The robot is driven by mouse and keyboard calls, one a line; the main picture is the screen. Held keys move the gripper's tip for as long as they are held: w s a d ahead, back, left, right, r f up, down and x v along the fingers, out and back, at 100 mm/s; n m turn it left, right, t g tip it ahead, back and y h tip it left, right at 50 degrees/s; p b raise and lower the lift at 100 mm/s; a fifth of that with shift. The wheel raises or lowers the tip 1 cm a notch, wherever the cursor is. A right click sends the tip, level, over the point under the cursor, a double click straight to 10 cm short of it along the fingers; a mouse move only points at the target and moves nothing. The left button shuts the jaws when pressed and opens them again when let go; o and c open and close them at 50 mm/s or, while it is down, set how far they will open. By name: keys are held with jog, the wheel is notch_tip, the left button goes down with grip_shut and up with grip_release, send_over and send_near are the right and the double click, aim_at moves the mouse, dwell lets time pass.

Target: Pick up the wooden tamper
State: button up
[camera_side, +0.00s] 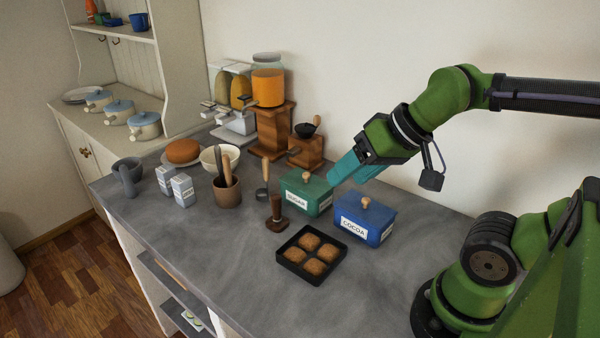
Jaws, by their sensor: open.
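The wooden tamper (277,214) is dark brown and stands upright on its wide base on the grey counter, just behind the black tray of baked pieces. My gripper (334,179) has teal fingers and is open. It hangs above the counter, up and to the right of the tamper in the picture, apart from it. The fingers appear over the green sugar box (305,195) and the blue cocoa box (364,218). The gap between the fingers is hard to make out from this side, but nothing shows held there.
The black tray (283,259) lies in front of the tamper. A brown crock with utensils (227,190) and a wooden-handled tool (264,195) stand left and behind. A grinder (305,150) and dispenser (270,125) stand at the back. The front left counter is clear.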

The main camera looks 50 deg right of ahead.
jog(key=n+g+h, duration=0.2)
jog(key=g, duration=0.5)
send_over(276, 196)
notch_tip(276, 196, down, 4)
jog(key=f, duration=1.1)
jog(key=shift+s+d, duration=0.1)
jog(key=shift+s, duration=0.1)
jog(key=shift+w+f, duration=0.2)
jog(key=shift+f, duration=2.85)
